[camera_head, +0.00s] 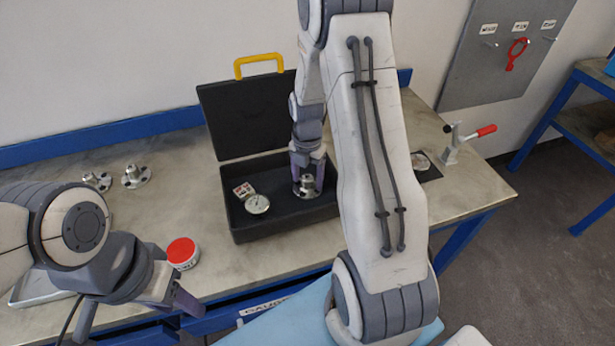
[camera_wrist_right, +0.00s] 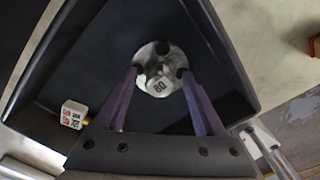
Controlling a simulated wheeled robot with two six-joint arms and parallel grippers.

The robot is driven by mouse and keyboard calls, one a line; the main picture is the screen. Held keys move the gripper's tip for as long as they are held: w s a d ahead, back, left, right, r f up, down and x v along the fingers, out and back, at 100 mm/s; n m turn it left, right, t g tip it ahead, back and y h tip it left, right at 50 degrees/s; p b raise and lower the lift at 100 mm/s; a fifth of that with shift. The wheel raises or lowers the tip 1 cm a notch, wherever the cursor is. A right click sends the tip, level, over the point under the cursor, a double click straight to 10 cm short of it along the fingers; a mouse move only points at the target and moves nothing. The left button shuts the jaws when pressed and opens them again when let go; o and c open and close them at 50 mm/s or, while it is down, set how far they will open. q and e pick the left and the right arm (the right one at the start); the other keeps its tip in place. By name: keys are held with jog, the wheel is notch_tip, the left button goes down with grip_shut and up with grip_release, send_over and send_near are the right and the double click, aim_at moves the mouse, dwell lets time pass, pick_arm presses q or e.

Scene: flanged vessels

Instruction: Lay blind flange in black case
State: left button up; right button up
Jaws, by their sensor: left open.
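The black case (camera_head: 240,221) lies open on the bench with its lid raised at the back. A metal flange with a raised hub (camera_head: 309,189) lies flat on the case floor, right of the middle. In the right wrist view the flange (camera_wrist_right: 158,86) bears the number 80. My right gripper (camera_head: 307,170) reaches down into the case, its purple fingers on either side of the hub with a visible gap; it looks open around it. It also shows in the right wrist view (camera_wrist_right: 160,72). My left gripper (camera_head: 137,306) is open and empty at the bench's front left.
Two similar flanges (camera_head: 135,176) stand on the bench left. A red-lidded tin (camera_head: 182,252) is near the front. A red-handled clamp (camera_head: 466,139) stands right.

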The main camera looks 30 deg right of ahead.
aim_at(307, 177)
jog(key=shift+r, duration=0.1)
notch_tip(307, 177, up, 12)
jog(key=s+a+r+m, duration=0.2)
jog(key=s+a+m, duration=0.15)
jog(key=a, duration=0.55)
jog(key=s+a+r+m, duration=0.2)
jog(key=s+a+m, duration=0.15)
jog(key=a, duration=0.55)
jog(key=s+a+m, duration=0.4)
jog(key=s+m, duration=0.1)
jog(key=s, duration=0.2)
jog(key=s+a+m+y, duration=0.1)
jog(key=s+a+m, duration=0.3)
jog(key=s, duration=0.4)
jog(key=shift+m, duration=0.4)
jog(key=shift+f, duration=0.1)
